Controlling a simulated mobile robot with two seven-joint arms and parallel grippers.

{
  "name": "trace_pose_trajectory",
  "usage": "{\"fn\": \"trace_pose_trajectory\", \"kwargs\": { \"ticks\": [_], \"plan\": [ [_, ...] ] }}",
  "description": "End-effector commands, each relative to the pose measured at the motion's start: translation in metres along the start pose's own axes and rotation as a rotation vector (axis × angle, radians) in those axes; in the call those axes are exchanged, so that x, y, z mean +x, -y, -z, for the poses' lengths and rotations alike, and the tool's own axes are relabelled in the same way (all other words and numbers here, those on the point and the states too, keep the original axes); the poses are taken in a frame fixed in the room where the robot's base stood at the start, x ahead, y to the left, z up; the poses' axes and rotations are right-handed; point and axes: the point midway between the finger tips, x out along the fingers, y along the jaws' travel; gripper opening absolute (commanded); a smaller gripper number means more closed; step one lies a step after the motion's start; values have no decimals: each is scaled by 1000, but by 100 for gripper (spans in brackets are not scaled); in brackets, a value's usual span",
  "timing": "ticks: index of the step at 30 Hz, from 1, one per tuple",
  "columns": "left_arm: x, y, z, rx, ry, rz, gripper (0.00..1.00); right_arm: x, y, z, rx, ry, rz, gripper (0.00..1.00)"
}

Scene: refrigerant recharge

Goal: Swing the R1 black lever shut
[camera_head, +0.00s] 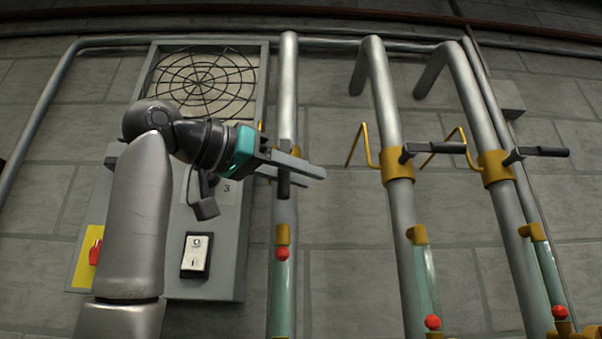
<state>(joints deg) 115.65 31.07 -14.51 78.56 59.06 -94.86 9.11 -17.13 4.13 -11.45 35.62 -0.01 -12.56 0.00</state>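My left gripper (306,174) reaches in from the left, in front of the leftmost upright pipe (289,75). Its two grey fingers point right and lie close together across this pipe. A short black lever (284,186) on the pipe points down at the fingers and overlaps them. The fingers hide part of the lever and its valve, and I cannot tell whether they grip it. No R1 label is readable, so which lever bears that name is not clear from this view. My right gripper is not in view.
Two more pipes to the right carry brass valves with black levers, the middle lever (438,148) and the right lever (540,152), both pointing right. Bent brass rods (361,146) stick out near them. A grey fan cabinet (222,270) with a red knob (96,252) stands behind my arm.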

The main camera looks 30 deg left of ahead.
Motion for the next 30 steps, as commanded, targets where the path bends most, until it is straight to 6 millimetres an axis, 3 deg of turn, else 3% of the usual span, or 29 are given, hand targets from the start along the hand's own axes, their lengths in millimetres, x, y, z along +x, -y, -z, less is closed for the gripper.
{"fn": "trace_pose_trajectory", "kwargs": {
  "ticks": [1,8,30],
  "plan": [
    [0,0,0,0,0,0,24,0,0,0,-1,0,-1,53],
    [0,0,0,0,0,0,0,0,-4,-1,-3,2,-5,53],
    [0,0,0,0,0,0,0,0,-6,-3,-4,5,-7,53]
  ]
}}
